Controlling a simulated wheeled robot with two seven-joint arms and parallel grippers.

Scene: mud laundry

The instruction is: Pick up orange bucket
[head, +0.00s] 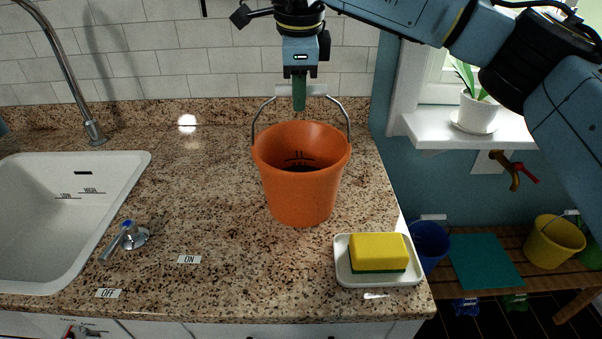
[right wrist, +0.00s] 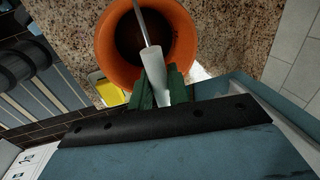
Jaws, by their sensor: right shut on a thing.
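The orange bucket (head: 300,190) is upright at the right part of the granite counter, its metal handle raised with a white grip (head: 316,90) on top. In the head view I cannot tell whether its base touches the counter. My right gripper (head: 299,100) is above the bucket, its green fingers pointing down at the handle. In the right wrist view the fingers (right wrist: 162,90) are shut on the white grip (right wrist: 154,72), with the orange bucket (right wrist: 112,45) beyond it. The bucket's inside looks dark. My left gripper is not in view.
A yellow sponge (head: 378,253) lies on a white dish (head: 345,271) at the counter's front right. The white sink (head: 115,175) and tap (head: 95,132) are at left. A blue bucket (head: 428,246) and yellow bucket (head: 553,243) stand on a lower bench. The counter's middle is clear.

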